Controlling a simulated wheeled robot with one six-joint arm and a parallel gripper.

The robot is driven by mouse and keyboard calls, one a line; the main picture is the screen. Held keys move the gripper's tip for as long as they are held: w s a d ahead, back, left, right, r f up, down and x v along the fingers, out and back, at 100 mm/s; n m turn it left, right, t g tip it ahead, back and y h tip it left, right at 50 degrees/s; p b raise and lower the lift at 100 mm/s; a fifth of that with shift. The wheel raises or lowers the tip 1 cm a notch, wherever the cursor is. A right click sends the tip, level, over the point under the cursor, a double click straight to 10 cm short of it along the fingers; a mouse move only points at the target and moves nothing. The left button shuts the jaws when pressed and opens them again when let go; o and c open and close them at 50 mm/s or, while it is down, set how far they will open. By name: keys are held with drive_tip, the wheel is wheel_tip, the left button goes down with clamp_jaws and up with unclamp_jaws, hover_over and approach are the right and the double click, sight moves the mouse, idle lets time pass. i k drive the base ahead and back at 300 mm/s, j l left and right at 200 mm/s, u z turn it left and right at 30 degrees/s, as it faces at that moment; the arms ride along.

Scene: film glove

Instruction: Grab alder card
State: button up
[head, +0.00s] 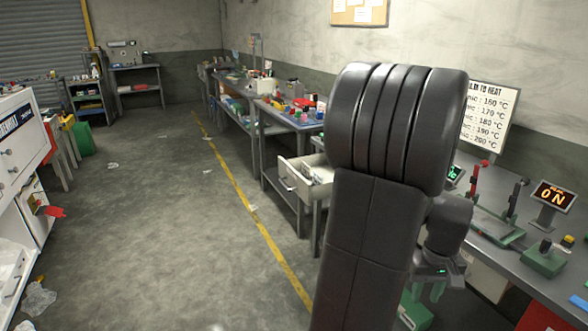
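I cannot pick out a card that I can tell is the alder card. My dark arm fills the middle right of the head view and hides part of the bench behind it. My gripper (433,285) hangs at the lower right of the arm, above the floor side of the bench.
A grey bench (540,275) on the right holds a lit display (553,195) and a green device (543,262). A temperature board (488,118) stands behind. An open drawer (297,178) juts from benches along the wall. A white cabinet (20,150) stands left. Floor between is mostly clear.

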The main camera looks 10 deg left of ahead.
sight(306, 174)
drive_tip(key=i+u, duration=0.2)
drive_tip(key=i, duration=0.35)
drive_tip(key=i+u, duration=0.15)
drive_tip(key=i, duration=0.4)
drive_tip(key=i+u, duration=0.2)
drive_tip(key=i, duration=0.35)
drive_tip(key=i+l+u, duration=0.2)
drive_tip(key=i, duration=0.35)
drive_tip(key=i+l+u, duration=0.15)
drive_tip(key=i+l, duration=0.15)
drive_tip(key=i, duration=0.25)
